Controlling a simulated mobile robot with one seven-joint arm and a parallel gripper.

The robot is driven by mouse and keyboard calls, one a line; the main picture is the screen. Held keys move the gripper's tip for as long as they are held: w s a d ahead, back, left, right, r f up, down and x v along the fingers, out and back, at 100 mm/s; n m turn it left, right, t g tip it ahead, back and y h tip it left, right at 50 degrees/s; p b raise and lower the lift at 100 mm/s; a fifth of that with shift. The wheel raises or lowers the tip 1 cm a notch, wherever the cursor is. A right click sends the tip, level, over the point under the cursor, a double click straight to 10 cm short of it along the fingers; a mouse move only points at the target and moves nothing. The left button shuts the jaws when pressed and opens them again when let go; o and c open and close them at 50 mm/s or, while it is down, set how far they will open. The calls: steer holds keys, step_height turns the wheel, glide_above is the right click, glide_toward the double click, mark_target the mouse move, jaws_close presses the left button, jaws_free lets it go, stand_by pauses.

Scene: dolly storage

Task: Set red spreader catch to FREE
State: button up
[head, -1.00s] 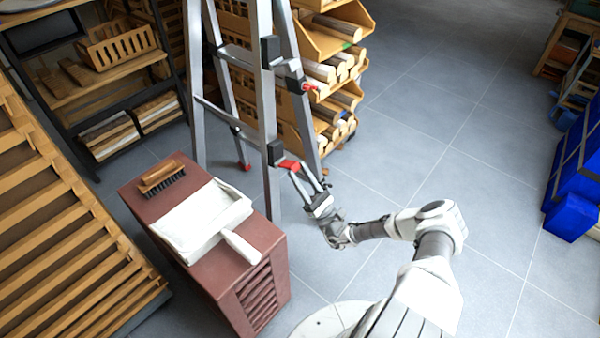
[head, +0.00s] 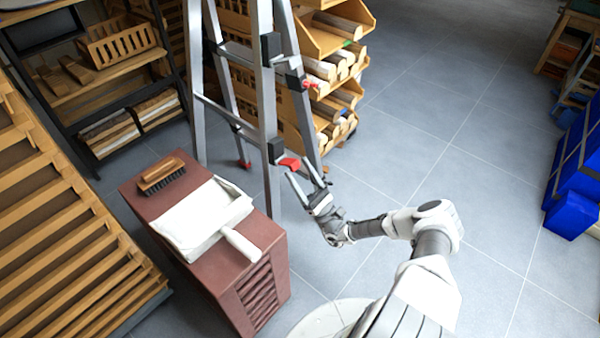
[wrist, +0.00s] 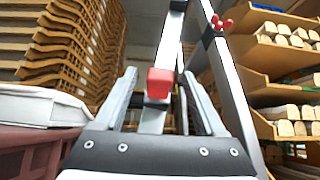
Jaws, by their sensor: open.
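The red catch (head: 289,163) sits on the near leg of a grey stepladder (head: 266,110), beside a black bracket. In the wrist view the red catch (wrist: 160,82) is a blocky tab, in the gap between the fingers as seen from there. My gripper (head: 300,168) is open, its fingers pointing at the catch from the lower right. In the wrist view my gripper (wrist: 158,76) has one finger on each side of the catch, with visible gaps. I see no grip on it. No catch label is readable.
A second red knob (head: 306,85) is higher on the ladder. A reddish-brown cabinet (head: 225,285) at left carries a white dustpan (head: 205,218) and a brush (head: 162,180). Wooden bins of rolls (head: 335,65) stand behind the ladder. Blue crates (head: 575,190) are at right; the floor between is clear.

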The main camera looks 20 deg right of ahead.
steer(key=v, duration=0.7)
steer(key=shift+f, duration=0.25)
steer(key=shift+s+d, duration=0.1)
steer(key=shift+s, duration=0.05)
stand_by(0.3)
